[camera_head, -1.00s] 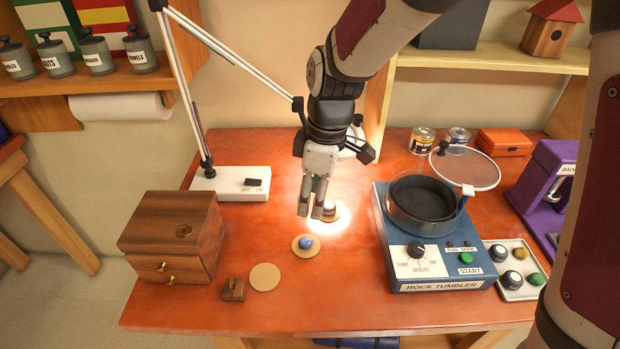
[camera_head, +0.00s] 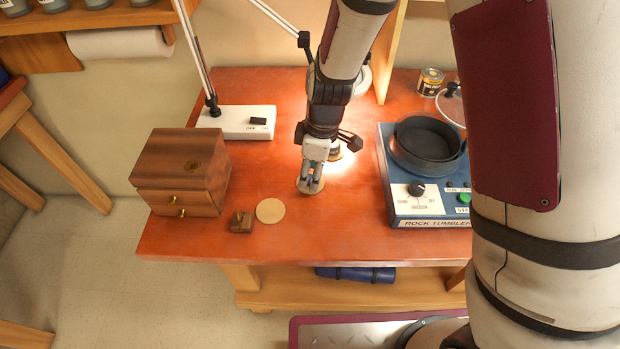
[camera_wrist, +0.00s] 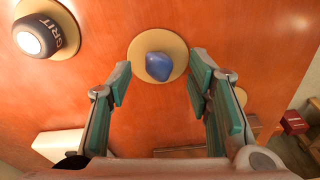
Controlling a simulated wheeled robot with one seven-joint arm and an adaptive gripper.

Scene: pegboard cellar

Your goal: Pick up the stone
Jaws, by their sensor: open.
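The stone (camera_wrist: 159,66) is blue and rests on a round tan disc (camera_wrist: 176,44) on the table. In the wrist view it lies just beyond and between my fingertips. My gripper (camera_wrist: 160,82) is open, with a finger to each side and no visible contact with the stone. In the head view my gripper (camera_head: 312,180) points down over the disc (camera_head: 306,188), and it mostly hides the stone there.
A grit jar (camera_wrist: 52,34) stands close by on another disc. The rock tumbler (camera_head: 400,205) is to the right, the wooden box (camera_head: 180,170) to the left. A bare disc (camera_head: 270,211) and a small wooden block (camera_head: 240,222) lie left of my gripper. The lamp base (camera_head: 235,122) is behind.

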